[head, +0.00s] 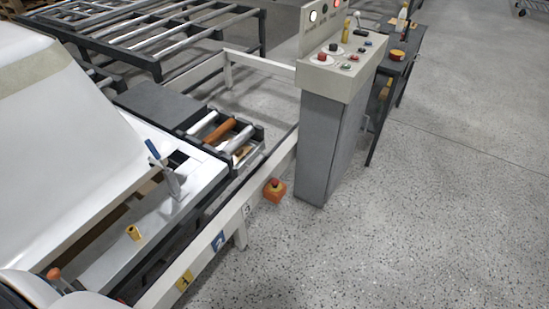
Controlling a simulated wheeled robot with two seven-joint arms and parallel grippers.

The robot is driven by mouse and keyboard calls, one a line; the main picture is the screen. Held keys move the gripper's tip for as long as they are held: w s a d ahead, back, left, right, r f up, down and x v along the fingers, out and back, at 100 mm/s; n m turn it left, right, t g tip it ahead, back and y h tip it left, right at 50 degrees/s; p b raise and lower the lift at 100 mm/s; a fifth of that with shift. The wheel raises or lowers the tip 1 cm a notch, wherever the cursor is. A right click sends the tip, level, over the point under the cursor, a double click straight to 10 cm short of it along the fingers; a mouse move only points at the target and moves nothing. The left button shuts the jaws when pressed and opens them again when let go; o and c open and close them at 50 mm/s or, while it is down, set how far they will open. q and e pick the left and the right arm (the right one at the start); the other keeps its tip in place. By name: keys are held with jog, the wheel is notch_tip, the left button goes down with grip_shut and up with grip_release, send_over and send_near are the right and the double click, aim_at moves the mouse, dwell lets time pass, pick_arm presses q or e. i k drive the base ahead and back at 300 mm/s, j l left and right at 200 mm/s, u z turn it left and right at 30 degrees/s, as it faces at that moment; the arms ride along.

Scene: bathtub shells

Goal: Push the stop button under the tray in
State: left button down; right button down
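An orange box with a red mushroom button (275,186) sits low beside the cream frame rail (235,208), near the middle of the head view. It is below and to the right of a dark-framed tray (258,148) holding an orange cylinder (220,131) and several pale ones. The button's top and front face are visible; whether it is pressed I cannot tell. Neither of my grippers can be seen in the head view.
A grey console (330,140) with several buttons stands right of the orange box. A large white shell (60,130) fills the left side. A blue-handled clamp (153,150) stands on the frame. Speckled floor (420,230) is clear at the right and front.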

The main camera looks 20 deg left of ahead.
aim_at(276, 181)
jog(key=i+l+u, duration=0.2)
jog(key=i+u, duration=0.25)
jog(key=i+l+u, duration=0.9)
jog(key=i+l, duration=0.05)
jog(key=i, duration=0.05)
